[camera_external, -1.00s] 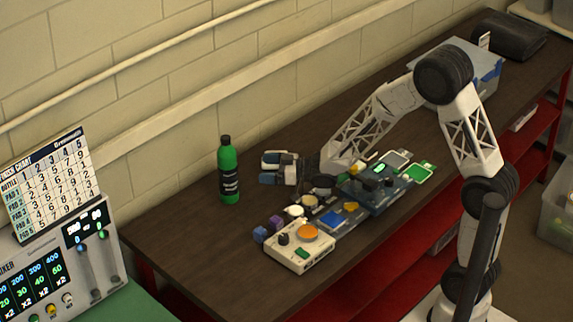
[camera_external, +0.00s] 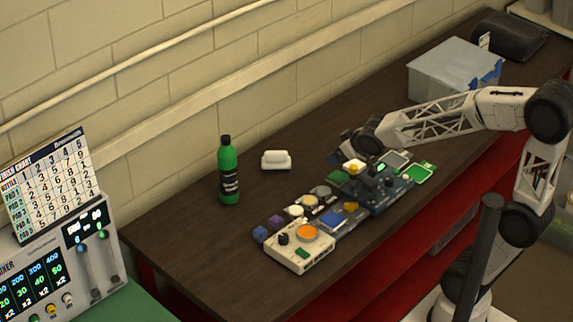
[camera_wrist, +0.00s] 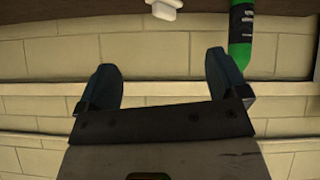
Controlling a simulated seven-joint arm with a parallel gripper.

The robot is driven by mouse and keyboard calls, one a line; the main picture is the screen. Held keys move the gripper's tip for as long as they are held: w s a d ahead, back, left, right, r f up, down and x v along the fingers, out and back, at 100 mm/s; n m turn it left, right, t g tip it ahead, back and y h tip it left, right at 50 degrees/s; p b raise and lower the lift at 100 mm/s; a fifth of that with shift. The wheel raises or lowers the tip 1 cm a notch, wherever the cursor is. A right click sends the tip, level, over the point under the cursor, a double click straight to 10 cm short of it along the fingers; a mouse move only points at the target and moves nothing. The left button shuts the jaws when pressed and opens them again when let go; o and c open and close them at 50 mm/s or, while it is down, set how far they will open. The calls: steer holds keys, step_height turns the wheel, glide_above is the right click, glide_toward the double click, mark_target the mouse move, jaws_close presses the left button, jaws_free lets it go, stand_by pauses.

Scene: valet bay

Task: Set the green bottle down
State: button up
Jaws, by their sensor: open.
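The green bottle (camera_external: 228,172) with a black cap and dark label stands upright on the dark bench top, toward its left end near the wall. My gripper (camera_external: 349,143) is well to the right of the bottle and apart from it, above the bench behind the row of devices; its fingers are hard to make out there. In the wrist view my gripper (camera_wrist: 163,68) has two blue fingers spread wide with nothing between them. Part of the bottle also shows in the wrist view (camera_wrist: 240,50), beyond the right finger.
A white block-like object (camera_external: 276,160) lies right of the bottle. Several small devices and cubes line the bench front, including a white box with an orange disc (camera_external: 300,250).

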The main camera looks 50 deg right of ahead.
steer(key=s+r+m+g, duration=0.1)
steer(key=s+g, duration=0.5)
steer(key=s, duration=1.8)
steer(key=shift+d+r+m+g, duration=0.35)
steer(key=shift+d+m+g, duration=0.05)
steer(key=shift+d, duration=0.05)
